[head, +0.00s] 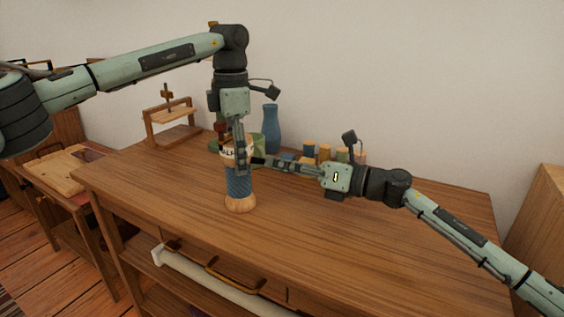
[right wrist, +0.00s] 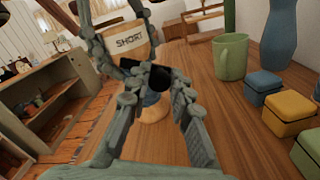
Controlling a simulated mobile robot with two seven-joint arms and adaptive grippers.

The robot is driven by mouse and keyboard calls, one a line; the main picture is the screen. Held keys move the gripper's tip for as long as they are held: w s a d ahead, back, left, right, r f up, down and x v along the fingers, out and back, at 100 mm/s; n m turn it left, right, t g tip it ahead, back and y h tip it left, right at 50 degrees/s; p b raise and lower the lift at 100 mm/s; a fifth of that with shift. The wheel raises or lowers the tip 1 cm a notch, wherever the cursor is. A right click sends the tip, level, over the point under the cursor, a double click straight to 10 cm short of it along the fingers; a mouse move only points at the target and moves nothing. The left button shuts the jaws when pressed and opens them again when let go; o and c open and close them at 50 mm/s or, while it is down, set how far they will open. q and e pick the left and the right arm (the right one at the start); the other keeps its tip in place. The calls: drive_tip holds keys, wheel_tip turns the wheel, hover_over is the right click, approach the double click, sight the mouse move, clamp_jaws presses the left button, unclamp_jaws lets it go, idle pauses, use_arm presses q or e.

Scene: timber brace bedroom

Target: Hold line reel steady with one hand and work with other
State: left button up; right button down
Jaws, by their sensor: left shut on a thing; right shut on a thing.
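The line reel (head: 239,184) stands upright on the wooden table, with blue line wound around its middle and a pale wooden round base. My left gripper (head: 241,165) comes down from above and is shut on the reel's upper part. My right gripper (head: 252,163) reaches in level from the right and is shut at the reel's side; its fingers also show in the right wrist view (right wrist: 160,82). The fingers hide the exact part it grips.
A blue vase (head: 271,128), a green mug (right wrist: 231,57) and several small coloured blocks (right wrist: 290,110) stand behind the reel. A wooden stand (head: 171,120) is at the back left. The table's front and right (head: 350,240) are clear.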

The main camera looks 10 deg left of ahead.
drive_tip(key=m, duration=0.1)
drive_tip(key=f+m, duration=0.1)
drive_tip(key=m, duration=0.1)
drive_tip(key=shift+s+a+f+m, duration=0.1)
drive_tip(key=shift+s+a+m, duration=0.05)
drive_tip(key=shift+s+m, duration=0.2)
drive_tip(key=shift+s+a+f+m, duration=0.1)
drive_tip(key=shift+s+f+m, duration=0.15)
drive_tip(key=shift+m, duration=0.4)
drive_tip(key=shift+s+f+m, duration=0.15)
drive_tip(key=shift+s+m, duration=0.05)
drive_tip(key=shift+m, duration=0.4)
drive_tip(key=m, duration=0.2)
drive_tip(key=s+m, duration=0.1)
drive_tip(key=shift+a+f, duration=0.2)
drive_tip(key=shift+f, duration=0.05)
drive_tip(key=shift+s+a+f+m, duration=0.1)
drive_tip(key=shift+s+m, duration=0.2)
drive_tip(key=shift+m, duration=0.5)
drive_tip(key=shift+s+a+m, duration=0.1)
drive_tip(key=shift+s+m, duration=0.2)
drive_tip(key=shift+m, duration=0.5)
drive_tip(key=c, duration=1.3)
unclamp_jaws()
drive_tip(key=shift+c, duration=0.2)
